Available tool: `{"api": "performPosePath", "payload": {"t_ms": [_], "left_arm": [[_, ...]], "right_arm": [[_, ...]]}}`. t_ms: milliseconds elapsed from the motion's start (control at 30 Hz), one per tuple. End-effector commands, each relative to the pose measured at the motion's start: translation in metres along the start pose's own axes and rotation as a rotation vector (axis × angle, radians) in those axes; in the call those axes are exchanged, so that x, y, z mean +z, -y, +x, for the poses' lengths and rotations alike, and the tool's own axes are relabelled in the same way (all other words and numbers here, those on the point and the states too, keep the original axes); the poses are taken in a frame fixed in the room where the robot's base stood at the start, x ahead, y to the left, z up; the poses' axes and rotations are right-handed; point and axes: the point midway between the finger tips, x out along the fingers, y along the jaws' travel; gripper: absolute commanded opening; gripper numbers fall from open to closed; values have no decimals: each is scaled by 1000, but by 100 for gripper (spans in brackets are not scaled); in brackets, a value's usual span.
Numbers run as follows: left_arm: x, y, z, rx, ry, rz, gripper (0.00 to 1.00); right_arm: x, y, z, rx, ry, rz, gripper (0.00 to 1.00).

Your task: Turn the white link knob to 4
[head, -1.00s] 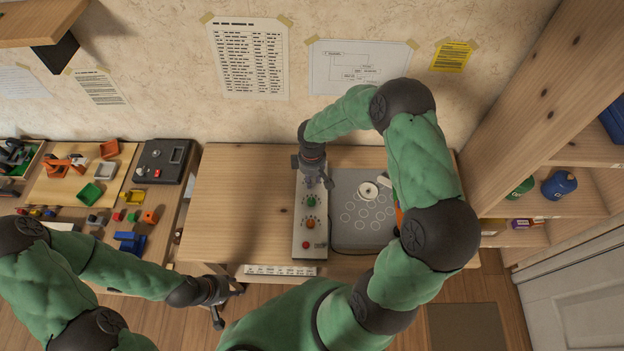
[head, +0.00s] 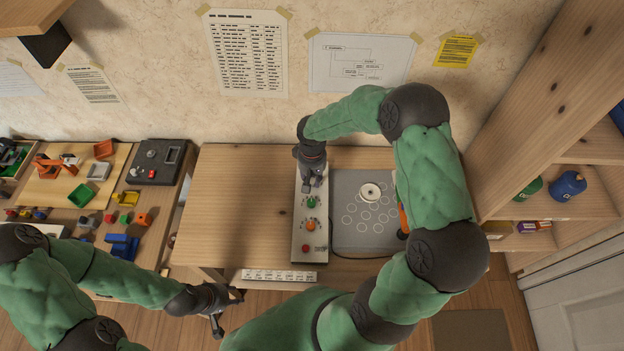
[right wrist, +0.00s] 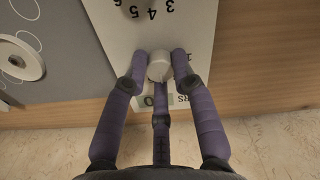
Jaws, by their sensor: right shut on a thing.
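In the right wrist view, the white knob (right wrist: 160,67) sits on the white panel (right wrist: 115,30), with dial numbers including 3, 4 and 5 printed beside it. My right gripper (right wrist: 162,72) is shut on the white knob, its fingers around it. In the head view, my right gripper (head: 311,180) is over the far end of the panel (head: 299,245) and hides the knob. I cannot tell which number the knob points at. My left gripper (head: 222,303) hangs in front of the table's left corner, away from the panel; its fingers look spread and empty.
The wooden table (head: 235,200) is bare to the left.

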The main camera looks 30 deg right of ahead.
Motion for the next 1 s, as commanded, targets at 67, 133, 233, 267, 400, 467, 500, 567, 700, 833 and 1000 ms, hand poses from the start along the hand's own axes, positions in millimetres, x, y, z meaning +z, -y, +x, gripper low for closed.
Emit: {"api": "performPosePath", "payload": {"t_ms": [67, 133, 233, 267, 400, 467, 500, 567, 700, 833, 1000], "left_arm": [[0, 0, 1, 0, 0, 0, 40], [0, 1, 2, 0, 0, 0, 40], [0, 1, 2, 0, 0, 0, 40], [0, 1, 2, 0, 0, 0, 40], [0, 1, 2, 0, 0, 0, 40], [0, 1, 2, 0, 0, 0, 40], [0, 1, 2, 0, 0, 0, 40], [0, 1, 2, 0, 0, 0, 40], [0, 1, 2, 0, 0, 0, 40], [0, 1, 2, 0, 0, 0, 40], [0, 1, 2, 0, 0, 0, 40]], "right_arm": [[-1, 0, 0, 0, -2, 16, 0], [-1, 0, 0, 0, -2, 25, 0], [-1, 0, 0, 0, -2, 32, 0], [-1, 0, 0, 0, -2, 33, 0], [-1, 0, -1, 0, -2, 34, 0], [-1, 0, -1, 0, -2, 34, 0], [-1, 0, -1, 0, -2, 34, 0], [-1, 0, -1, 0, -2, 34, 0], [-1, 0, -1, 0, -2, 33, 50], [0, 0, 0, 0, -1, 33, 50], [0, 0, -1, 0, -1, 33, 50]]}}
